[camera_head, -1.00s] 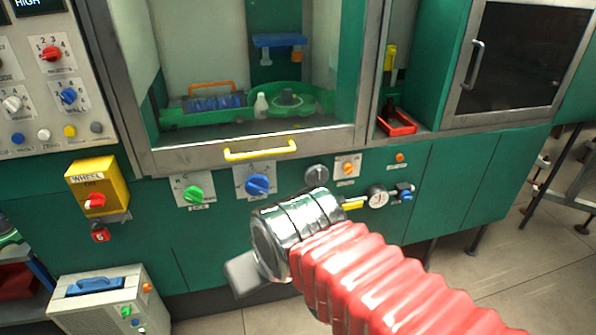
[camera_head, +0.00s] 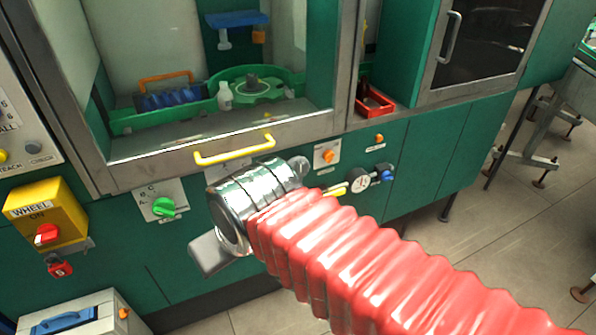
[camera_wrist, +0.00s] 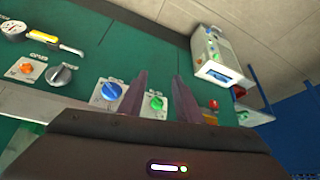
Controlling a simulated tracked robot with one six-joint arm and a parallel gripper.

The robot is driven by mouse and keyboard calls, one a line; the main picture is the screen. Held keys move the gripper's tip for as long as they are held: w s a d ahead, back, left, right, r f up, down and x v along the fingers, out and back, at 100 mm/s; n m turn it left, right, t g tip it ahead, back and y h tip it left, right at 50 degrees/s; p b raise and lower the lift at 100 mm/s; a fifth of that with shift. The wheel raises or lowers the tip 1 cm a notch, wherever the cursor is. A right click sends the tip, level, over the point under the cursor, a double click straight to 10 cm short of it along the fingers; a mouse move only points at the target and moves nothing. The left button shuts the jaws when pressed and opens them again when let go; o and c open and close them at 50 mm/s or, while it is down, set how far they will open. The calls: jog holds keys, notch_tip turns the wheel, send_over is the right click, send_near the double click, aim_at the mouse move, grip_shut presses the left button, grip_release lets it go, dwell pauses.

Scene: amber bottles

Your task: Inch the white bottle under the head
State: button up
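The white bottle (camera_head: 225,96) stands upright inside the cabinet, at the left edge of the green round wheel (camera_head: 290,78). A blue bracket (camera_head: 232,19) with a pale part hanging below it, perhaps the head, is on the back wall above. My gripper (camera_head: 208,256) is outside the cabinet, low in front of the green panel, and mostly hidden by my wrist in the body view. In the wrist view my gripper (camera_wrist: 157,85) has two fingers apart with nothing between them. The blue knob (camera_wrist: 110,90) and green knob (camera_wrist: 156,103) lie beyond them.
A blue rack (camera_head: 178,97) stands left of the bottle. A red tray (camera_head: 375,105) sits right of the cabinet. A yellow wheel switch box (camera_head: 45,215) projects at left.

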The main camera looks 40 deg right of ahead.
jog(key=shift+o, duration=0.2)
jog(key=o, duration=0.3)
jog(key=shift+w+d, duration=0.25)
jog(key=shift+w, duration=0.1)
jog(key=o, duration=0.9)
jog(key=w+d+f+t+h, duration=0.2)
jog(key=w+d+f, duration=0.1)
jog(key=w+d, duration=0.7)
jog(key=shift+w+d+f+m+h, duration=0.15)
jog(key=shift+w+d+m+h, duration=0.15)
jog(key=shift+d+h, duration=0.15)
jog(key=shift+o, duration=0.8)
jog(key=w+d+f+t+h, duration=0.1)
jog(key=w+d+f, duration=0.3)
jog(key=d, duration=0.5)
jog(key=shift+w+d+f+t, duration=0.2)
jog(key=shift+w+d+t, duration=0.2)
jog(key=shift+w+t, duration=0.3)
jog(key=d+f+n+t, duration=0.1)
jog(key=d+f+t, duration=0.2)
jog(key=d+f, duration=0.5)
jog(key=s+d+f+m+t+h, duration=0.1)
jog(key=s+d+t, duration=0.3)
jog(key=s, duration=0.2)
jog(key=shift+s+f, duration=0.2)
jog(key=shift+f, duration=0.15)
jog(key=shift+w, duration=0.1)
